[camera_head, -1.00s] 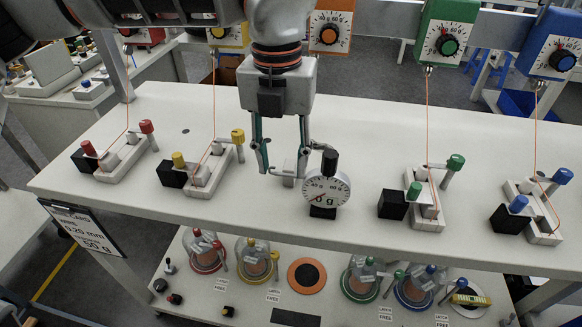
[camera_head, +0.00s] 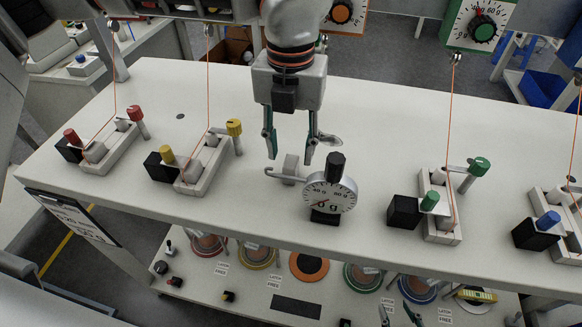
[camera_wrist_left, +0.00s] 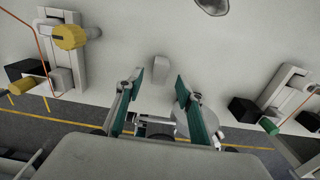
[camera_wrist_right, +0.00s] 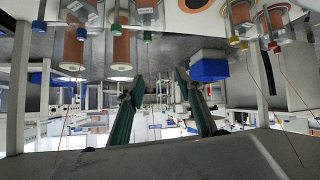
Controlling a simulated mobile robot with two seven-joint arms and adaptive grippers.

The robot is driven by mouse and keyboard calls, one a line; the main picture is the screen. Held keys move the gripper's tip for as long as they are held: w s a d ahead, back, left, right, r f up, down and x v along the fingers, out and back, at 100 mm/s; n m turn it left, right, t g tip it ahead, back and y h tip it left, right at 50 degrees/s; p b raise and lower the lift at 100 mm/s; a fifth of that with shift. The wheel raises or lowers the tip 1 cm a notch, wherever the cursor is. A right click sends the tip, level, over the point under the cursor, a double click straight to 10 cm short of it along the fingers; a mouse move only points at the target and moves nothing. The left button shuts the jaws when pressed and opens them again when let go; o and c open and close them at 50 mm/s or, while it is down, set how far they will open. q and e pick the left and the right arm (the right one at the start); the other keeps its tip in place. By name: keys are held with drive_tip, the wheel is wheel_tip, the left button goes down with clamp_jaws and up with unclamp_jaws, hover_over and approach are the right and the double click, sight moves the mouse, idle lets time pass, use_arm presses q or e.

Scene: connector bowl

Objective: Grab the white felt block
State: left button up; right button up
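The small pale block (camera_head: 290,166), which I take to be the white felt block, stands upright on the white table, just left of the round dial gauge (camera_head: 330,192). A thin bar from the gauge passes in front of it. My left gripper (camera_head: 290,160) points down over the block, fingers open on either side of it. In the left wrist view, the block (camera_wrist_left: 161,68) lies beyond the gap between the fingertips (camera_wrist_left: 159,82), with no visible contact. My right gripper (camera_wrist_right: 158,88) is open and empty in its wrist view, away from the table top.
Yellow (camera_head: 198,168) and red (camera_head: 105,152) clamp fixtures stand left of the block, green (camera_head: 438,208) and blue (camera_head: 562,222) ones to the right. Orange wires rise from them. A flat grey oval piece (camera_head: 330,139) lies behind the gauge. The lower shelf holds several domed jars.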

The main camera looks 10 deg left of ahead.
use_arm(q)
wheel_tip(320, 180, down, 2)
drive_tip(key=shift+f, duration=0.4)
drive_tip(key=c, duration=1)
use_arm(e)
drive_tip(key=shift+w+d+r, duration=0.2)
drive_tip(key=shift+w+r, duration=0.05)
drive_tip(key=shift+w, duration=0.35)
drive_tip(key=shift+s, duration=0.1)
